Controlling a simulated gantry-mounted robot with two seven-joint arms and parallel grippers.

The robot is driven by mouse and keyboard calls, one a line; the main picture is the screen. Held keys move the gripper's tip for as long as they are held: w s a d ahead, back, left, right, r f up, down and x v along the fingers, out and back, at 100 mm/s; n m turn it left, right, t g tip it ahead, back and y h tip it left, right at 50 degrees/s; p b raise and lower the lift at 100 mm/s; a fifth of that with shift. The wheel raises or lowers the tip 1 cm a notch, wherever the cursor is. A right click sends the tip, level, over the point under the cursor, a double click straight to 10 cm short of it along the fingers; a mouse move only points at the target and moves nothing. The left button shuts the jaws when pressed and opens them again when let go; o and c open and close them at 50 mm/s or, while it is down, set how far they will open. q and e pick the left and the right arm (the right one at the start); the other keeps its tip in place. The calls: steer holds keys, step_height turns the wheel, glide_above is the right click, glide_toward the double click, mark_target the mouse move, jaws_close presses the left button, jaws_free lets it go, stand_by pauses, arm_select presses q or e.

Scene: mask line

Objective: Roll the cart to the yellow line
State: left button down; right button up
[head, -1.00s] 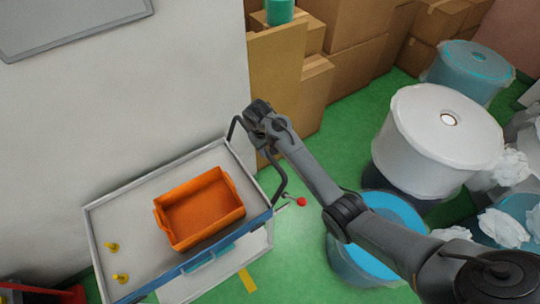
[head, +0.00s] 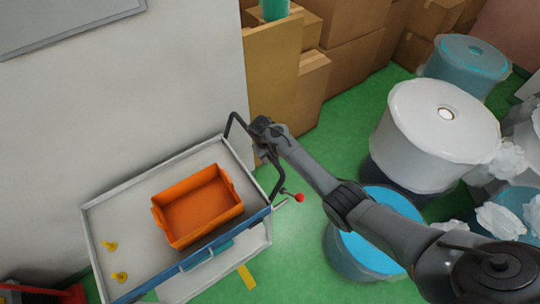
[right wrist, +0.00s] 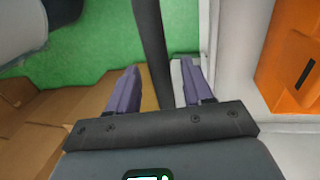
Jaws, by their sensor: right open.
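The cart (head: 118,207) is a grey flat-topped trolley with a blue front edge, standing against the white wall. Its black handle (head: 240,127) rises at the right end. A short yellow line (head: 246,277) shows on the green floor just past the cart's lower right side. My right gripper (head: 262,130) is at the handle; in the right wrist view its purple fingers (right wrist: 158,78) are apart, with the dark handle bar (right wrist: 150,45) running between them. Whether the fingers touch the bar cannot be told. My left gripper is out of view.
An orange bin (head: 197,206) and small yellow pegs (head: 120,278) stand on the cart. A red-tipped lever (head: 299,198) sticks out near the handle. Cardboard boxes (head: 345,40) are stacked behind. Large wrapped rolls (head: 435,140) stand right, with green floor between.

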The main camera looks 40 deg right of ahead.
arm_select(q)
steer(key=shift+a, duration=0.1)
arm_select(e)
jaws_close()
stand_by(0.3)
steer(key=shift+d, duration=0.1)
